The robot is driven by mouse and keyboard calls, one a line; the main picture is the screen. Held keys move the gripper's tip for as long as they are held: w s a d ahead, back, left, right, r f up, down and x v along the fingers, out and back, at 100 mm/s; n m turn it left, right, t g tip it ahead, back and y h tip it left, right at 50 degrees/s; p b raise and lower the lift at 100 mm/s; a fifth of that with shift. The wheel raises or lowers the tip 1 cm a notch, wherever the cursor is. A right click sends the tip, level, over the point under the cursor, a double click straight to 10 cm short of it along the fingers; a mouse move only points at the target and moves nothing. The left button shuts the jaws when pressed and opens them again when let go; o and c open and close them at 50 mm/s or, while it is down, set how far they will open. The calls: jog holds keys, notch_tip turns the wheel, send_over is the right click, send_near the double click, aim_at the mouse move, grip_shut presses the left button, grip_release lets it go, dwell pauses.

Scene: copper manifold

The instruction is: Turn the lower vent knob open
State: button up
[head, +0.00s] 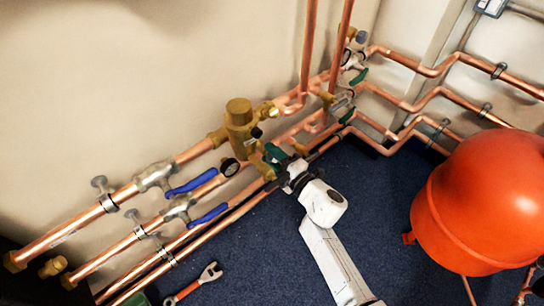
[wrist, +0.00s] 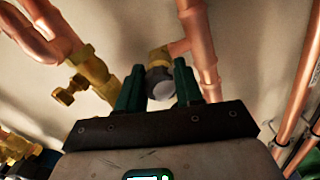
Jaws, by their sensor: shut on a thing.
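My gripper (head: 273,165) is at the copper manifold, at the lower pipes just right of the brass valve body. In the wrist view my gripper (wrist: 158,88) has its two green fingers on either side of a round grey knob (wrist: 161,91) with a dark collar, shut on it. The knob sits at the end of a short stub off a vertical copper pipe (wrist: 197,45). In the head view my gripper and wrist hide the knob. I cannot tell how far it is turned.
A brass valve body (head: 239,125) and a pressure gauge (head: 229,167) are close left of my gripper. Blue levers (head: 190,183) are further left. A red tank (head: 485,200) stands at the right. A wrench (head: 195,283) lies on the clear blue floor (head: 250,255).

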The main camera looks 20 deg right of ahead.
jog(key=n+b, duration=0.1)
jog(key=n, duration=0.5)
jog(key=shift+f+b, duration=0.15)
jog(key=shift+b, duration=0.2)
jog(key=shift+n, duration=0.4)
jog(key=o, duration=1)
jog(key=shift+o, duration=0.2)
jog(key=p+v, duration=0.3)
jog(key=v, duration=0.7)
jog(key=shift+s+p, duration=0.3)
jog(key=shift+s, duration=0.1)
jog(key=shift+d, duration=0.15)
